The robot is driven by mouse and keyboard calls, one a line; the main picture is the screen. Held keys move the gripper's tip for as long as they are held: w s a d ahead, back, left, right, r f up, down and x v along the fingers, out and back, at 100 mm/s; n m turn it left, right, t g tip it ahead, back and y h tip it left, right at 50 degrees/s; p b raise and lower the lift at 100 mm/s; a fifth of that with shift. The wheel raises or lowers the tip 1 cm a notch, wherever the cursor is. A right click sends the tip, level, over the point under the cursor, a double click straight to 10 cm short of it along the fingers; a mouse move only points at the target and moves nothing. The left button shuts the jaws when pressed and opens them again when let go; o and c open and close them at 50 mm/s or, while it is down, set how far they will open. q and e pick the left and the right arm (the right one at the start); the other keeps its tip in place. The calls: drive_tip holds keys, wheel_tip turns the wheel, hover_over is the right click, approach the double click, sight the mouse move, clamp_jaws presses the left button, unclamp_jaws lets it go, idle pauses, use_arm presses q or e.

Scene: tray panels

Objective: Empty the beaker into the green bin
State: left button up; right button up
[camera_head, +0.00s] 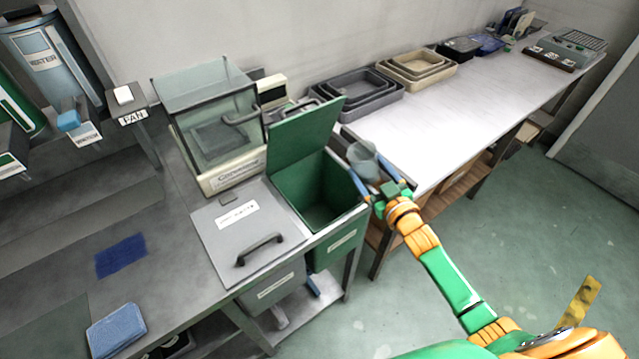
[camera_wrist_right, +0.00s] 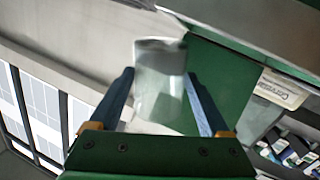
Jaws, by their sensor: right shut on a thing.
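The green bin (camera_head: 346,240) is set in the bench with its lid (camera_head: 302,137) standing open. Its inside looks empty as far as I can see. My right gripper (camera_head: 370,172) is just right of the bin's right rim and shut on a clear grey beaker (camera_head: 361,158). In the right wrist view the beaker (camera_wrist_right: 158,85) sits between the two blue fingers of the gripper (camera_wrist_right: 160,100). The beaker looks tilted in the head view, and its contents cannot be made out. My left gripper is not in view.
A grey lidded bin (camera_head: 225,237) with a handle stands left of the green bin. Behind is a glass-fronted box (camera_head: 213,130). Nested grey trays (camera_head: 358,98) and beige trays (camera_head: 417,68) stand on the white table (camera_head: 455,110). Blue cloths (camera_head: 120,256) lie front left.

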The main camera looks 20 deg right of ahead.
sight(355, 169)
drive_tip(key=shift+w+a+n, duration=0.1)
drive_tip(key=shift+a+n, duration=0.1)
drive_tip(key=shift+n, duration=0.1)
drive_tip(key=shift+w+a+r+n+g+p, duration=0.1)
drive_tip(key=shift+a+r+n+g+p, duration=0.3)
drive_tip(key=shift+p, duration=0.35)
drive_tip(key=shift+a+f+n+h+b, duration=0.35)
drive_tip(key=shift+a+n, duration=0.3)
drive_tip(key=shift+n, duration=0.25)
drive_tip(key=shift+w+a+r+n+g+p, duration=0.1)
drive_tip(key=shift+a+r+n+g+p, duration=0.2)
drive_tip(key=shift+r+n+p, duration=0.45)
drive_tip(key=shift+f+n+h, duration=0.25)
drive_tip(key=shift+f+n, duration=0.2)
drive_tip(key=shift+n, duration=0.1)
drive_tip(key=shift+f+n+h+b, duration=0.3)
drive_tip(key=shift+n+b, duration=0.05)
drive_tip(key=shift+n, duration=0.25)
drive_tip(key=shift+n, duration=0.3)
drive_tip(key=shift+a+r+n+g+h+p, duration=0.15)
drive_tip(key=shift+r+n+g+h+p, duration=0.15)
drive_tip(key=shift+r+n+h+p, duration=0.15)
